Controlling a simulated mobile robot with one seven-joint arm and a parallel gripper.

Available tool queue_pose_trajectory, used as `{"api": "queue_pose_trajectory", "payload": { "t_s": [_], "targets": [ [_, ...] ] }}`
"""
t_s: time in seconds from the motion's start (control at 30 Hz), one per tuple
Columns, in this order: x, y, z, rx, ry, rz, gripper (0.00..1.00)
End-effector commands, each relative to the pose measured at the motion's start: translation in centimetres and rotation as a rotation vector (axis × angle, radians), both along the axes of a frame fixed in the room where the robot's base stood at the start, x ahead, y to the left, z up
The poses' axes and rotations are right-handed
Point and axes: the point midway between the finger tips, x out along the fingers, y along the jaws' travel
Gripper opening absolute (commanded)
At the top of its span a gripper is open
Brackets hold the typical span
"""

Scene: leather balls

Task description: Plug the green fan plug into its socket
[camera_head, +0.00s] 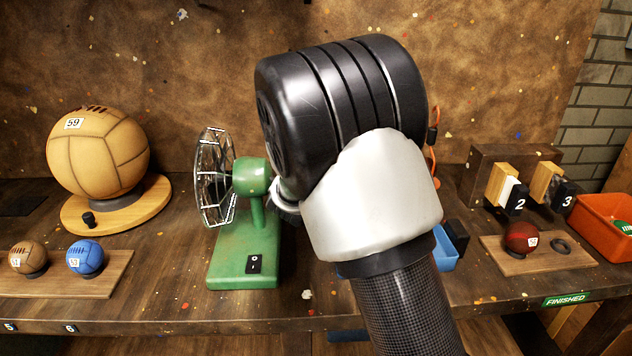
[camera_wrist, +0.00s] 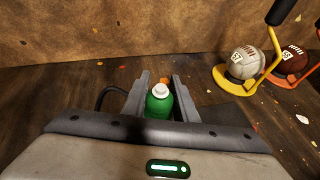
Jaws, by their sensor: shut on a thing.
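The green fan (camera_head: 252,178) stands on the bench left of my arm, its wire cage facing left and a black switch on its base. In the wrist view, my gripper (camera_wrist: 162,76) has its two grey fingers on either side of a green piece with a white top (camera_wrist: 158,101), which looks like the fan plug. A small orange bit shows just beyond it. A dark cable (camera_wrist: 110,92) curves in from the left of the fingers. In the head view my arm hides the gripper and plug. I cannot make out the socket or whether the plug touches it.
A large tan ball (camera_head: 98,155) on a wooden stand and two small balls on a board stand at left. A blue tray (camera_head: 446,258) is partly behind my arm. At right are a dark red ball (camera_head: 521,238), numbered wooden blocks and an orange bin (camera_head: 604,222).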

Motion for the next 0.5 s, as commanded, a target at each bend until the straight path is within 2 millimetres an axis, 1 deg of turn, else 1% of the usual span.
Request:
{"api": "queue_pose_trajectory", "payload": {
  "t_s": [0.07,0.1,0.17,0.2,0.5],
  "targets": [
    [-0.02,-0.01,-0.34,0.001,0.002,0.0,0.03],
    [-0.03,-0.01,-0.24,0.001,0.002,0.0,0.31],
    [-0.03,-0.01,-0.23,0.0,0.002,0.0,0.41],
    [-0.04,-0.01,-0.24,0.0,0.002,0.0,0.48],
    [-0.04,0.0,-0.07,0.0,0.002,0.0,0.48]
  ]
}}
